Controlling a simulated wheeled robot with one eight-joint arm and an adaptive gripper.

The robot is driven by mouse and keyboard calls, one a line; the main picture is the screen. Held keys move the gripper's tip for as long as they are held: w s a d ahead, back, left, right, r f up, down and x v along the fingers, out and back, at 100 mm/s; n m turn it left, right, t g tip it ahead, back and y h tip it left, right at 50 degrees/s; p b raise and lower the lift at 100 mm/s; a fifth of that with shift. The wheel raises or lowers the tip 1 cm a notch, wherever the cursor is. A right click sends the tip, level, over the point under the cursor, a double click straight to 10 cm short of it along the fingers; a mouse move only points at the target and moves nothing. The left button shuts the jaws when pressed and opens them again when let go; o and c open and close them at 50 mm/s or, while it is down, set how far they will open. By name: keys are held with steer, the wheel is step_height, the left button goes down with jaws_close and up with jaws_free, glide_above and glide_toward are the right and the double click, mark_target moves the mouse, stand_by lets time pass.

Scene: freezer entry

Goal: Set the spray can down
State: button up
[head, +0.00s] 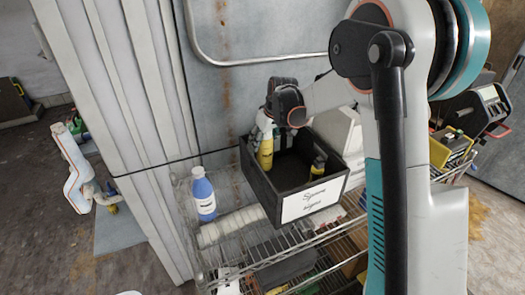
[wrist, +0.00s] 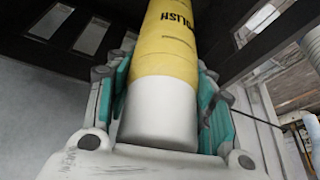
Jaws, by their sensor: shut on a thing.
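The spray can (head: 265,153) is yellow, with a white end and the word POLISH in dark letters. My gripper (head: 267,131) is shut on it from above, at the left side of a dark open box (head: 262,191). In the wrist view the can (wrist: 168,45) stands between the teal finger pads of my gripper (wrist: 160,110), its white end nearest the camera. The can's lower end is inside or behind the box's wall; I cannot tell whether it touches the box floor.
The box has a handwritten white label (head: 312,199) and stands on a wire shelf (head: 290,243). A yellow bottle with a dark cap (head: 318,167) is in its right part. A blue bottle (head: 203,195) and a pale roll (head: 231,226) are to its left.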

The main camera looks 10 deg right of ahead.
mark_target(262, 149)
steer(key=shift+f, duration=2.2)
steer(key=shift+b, duration=0.3)
steer(key=shift+f, duration=0.15)
steer(key=o, duration=1)
